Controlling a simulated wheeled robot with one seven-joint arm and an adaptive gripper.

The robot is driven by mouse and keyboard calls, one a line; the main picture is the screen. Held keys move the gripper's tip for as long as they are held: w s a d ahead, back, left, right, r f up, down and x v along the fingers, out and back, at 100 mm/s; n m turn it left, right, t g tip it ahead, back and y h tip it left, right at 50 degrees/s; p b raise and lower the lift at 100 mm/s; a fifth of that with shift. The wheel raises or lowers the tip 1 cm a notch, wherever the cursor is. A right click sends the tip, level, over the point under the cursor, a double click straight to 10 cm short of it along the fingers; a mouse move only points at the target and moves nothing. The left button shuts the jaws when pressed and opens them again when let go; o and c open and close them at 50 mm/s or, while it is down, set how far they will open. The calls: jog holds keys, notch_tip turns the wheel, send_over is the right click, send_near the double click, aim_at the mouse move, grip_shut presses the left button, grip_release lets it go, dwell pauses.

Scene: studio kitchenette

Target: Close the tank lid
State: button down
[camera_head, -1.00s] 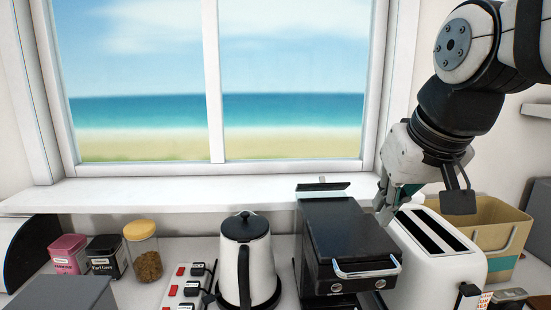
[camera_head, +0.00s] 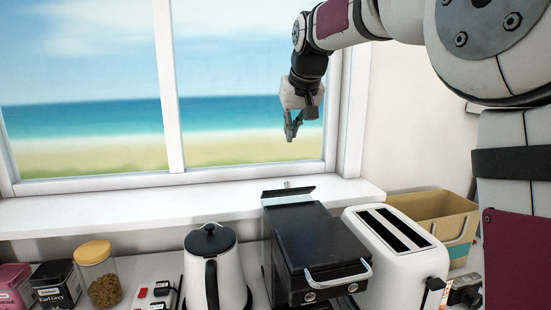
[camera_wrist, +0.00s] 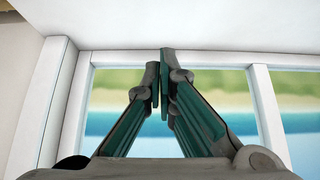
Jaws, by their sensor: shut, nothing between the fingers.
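The black coffee machine (camera_head: 318,245) stands on the counter below the window, between the kettle and the toaster. At its back is the tank lid (camera_head: 288,194), a thin dark flap tilted up, with a pale strip of the tank showing beneath it. My gripper (camera_head: 290,137) is in the air above and behind the machine, in front of the window, clear of the lid. In the wrist view my gripper's fingers (camera_wrist: 162,82) are together with nothing between them, and the tank lid is not in that view.
A white kettle (camera_head: 227,272) stands left of the machine and a white toaster (camera_head: 408,262) stands close on its right. A tan bin (camera_head: 437,207) is behind the toaster. The window sill (camera_head: 120,212) runs behind. Jars and tins stand at left. The air above the machine is free.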

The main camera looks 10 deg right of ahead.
jog(key=p, duration=0.1)
send_over(287, 188)
jog(key=w, duration=0.5)
notch_tip(287, 188, down, 8)
jog(key=shift+s+d+f+p, duration=0.2)
jog(key=shift+s+f, duration=0.25)
jog(key=shift+s, duration=0.05)
jog(key=shift+s+d+f+p, duration=0.15)
jog(key=shift+s+d+f, duration=0.05)
jog(key=shift+s+f, duration=0.65)
jog(key=shift+f, duration=0.2)
